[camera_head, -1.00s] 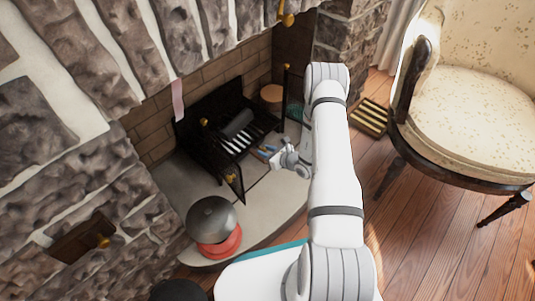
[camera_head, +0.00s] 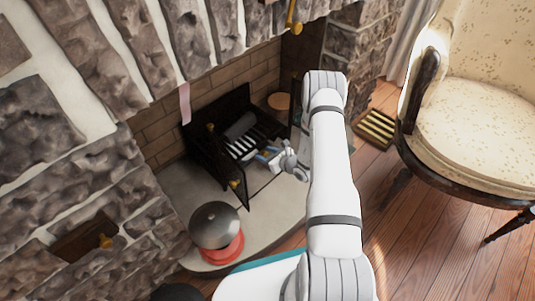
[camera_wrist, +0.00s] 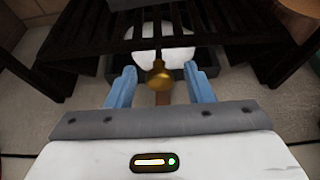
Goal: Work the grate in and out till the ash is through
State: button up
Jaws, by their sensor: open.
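The dark grate (camera_head: 243,147) sits in the fireplace, with a dark grey log-like piece (camera_head: 240,126) on it. The wrist view shows its dark bars (camera_wrist: 225,42) across the top. A brass knob (camera_wrist: 160,76) sticks out toward me at the front. White ash (camera_wrist: 172,55) lies behind the knob, beneath the bars, in a dark grey tray (camera_wrist: 211,62). My gripper (camera_wrist: 159,70) is open, with one blue finger on each side of the knob and gaps between. In the head view my gripper (camera_head: 262,157) is at the front of the grate; the knob cannot be made out there.
A dark kettle-like pot on a red base (camera_head: 216,232) stands on the pale hearth (camera_head: 272,212) at the front left. An open dark door with a brass knob (camera_head: 235,184) is left of my gripper. A cream armchair (camera_head: 475,120) and a slatted item (camera_head: 376,128) are at right.

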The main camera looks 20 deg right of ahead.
jog(key=p+v, duration=0.3)
jog(key=v, duration=0.4)
jog(key=shift+s+d+r, duration=0.15)
jog(key=shift+s, duration=0.1)
